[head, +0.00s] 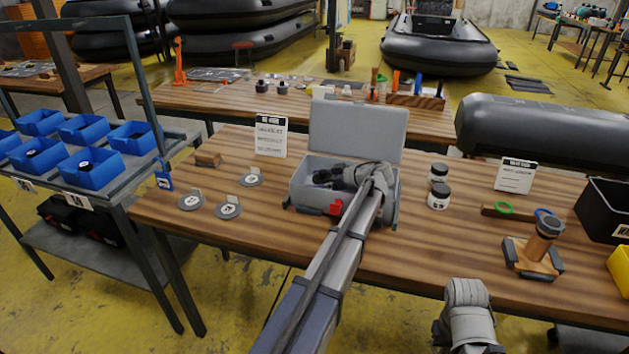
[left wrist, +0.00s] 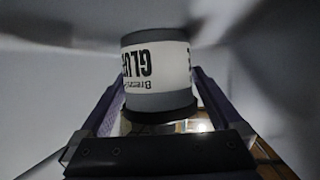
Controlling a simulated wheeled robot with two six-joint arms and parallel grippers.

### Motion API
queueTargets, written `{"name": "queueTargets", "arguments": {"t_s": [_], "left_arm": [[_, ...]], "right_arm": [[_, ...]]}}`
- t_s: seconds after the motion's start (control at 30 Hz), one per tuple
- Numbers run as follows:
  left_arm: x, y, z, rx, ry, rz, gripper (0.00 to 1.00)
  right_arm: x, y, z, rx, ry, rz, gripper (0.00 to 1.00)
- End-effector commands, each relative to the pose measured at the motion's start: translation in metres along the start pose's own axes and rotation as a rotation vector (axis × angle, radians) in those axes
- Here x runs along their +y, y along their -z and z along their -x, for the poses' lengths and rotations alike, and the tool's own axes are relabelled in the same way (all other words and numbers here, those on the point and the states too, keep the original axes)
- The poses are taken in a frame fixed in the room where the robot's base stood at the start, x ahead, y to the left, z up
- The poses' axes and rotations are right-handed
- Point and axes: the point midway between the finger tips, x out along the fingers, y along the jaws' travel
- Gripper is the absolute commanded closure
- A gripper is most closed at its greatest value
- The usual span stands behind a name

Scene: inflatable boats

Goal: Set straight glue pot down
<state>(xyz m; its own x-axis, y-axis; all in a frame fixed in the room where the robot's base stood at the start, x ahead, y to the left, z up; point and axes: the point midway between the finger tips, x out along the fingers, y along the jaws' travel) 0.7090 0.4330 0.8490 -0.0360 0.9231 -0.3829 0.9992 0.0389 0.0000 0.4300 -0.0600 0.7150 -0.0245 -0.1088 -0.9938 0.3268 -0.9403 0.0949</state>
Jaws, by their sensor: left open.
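In the left wrist view a glue pot (left wrist: 157,68) with a white label and grey bands sits between the two fingers of my left gripper (left wrist: 158,105). Its lettering is upside down in that picture, and its dark end points toward the gripper. Pale walls surround it. In the head view my left gripper (head: 330,177) is inside the open grey box (head: 312,197), fingers open, and the pot there is hidden. Two more white pots with black lids, one (head: 438,197) in front of the other (head: 438,173), stand right of the box. My right gripper is out of view.
The box's raised lid (head: 358,130) stands behind my gripper. Grey discs (head: 228,208) with small tags lie to the left on the wooden table (head: 430,260). A wooden stand (head: 533,258), a sign (head: 515,176) and a black bin (head: 605,210) are at the right. The front middle is mostly clear.

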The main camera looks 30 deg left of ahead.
Motion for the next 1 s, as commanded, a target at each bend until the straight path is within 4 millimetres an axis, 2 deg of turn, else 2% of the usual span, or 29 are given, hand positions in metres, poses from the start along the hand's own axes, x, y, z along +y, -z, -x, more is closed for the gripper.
{"name": "queueTargets", "arguments": {"t_s": [0.07, 0.4, 0.5, 0.67, 1.0], "left_arm": [[0.0, 0.004, 0.003, 0.0, -0.001, 0.0, 0.0], [0.001, 0.004, 0.057, 0.0, -0.002, -0.001, 0.0], [0.0, 0.004, 0.067, 0.0, -0.001, 0.0, 0.0], [0.0, 0.002, 0.075, 0.0, -0.001, 0.0, 0.0], [0.0, 0.002, 0.076, 0.0, 0.0, 0.0, 0.0]], "right_arm": [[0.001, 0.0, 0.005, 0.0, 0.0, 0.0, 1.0], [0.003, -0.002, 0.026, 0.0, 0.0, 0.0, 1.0], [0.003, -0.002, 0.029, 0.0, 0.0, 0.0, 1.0], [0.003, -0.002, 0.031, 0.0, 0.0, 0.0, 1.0], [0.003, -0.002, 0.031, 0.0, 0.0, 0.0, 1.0]]}}
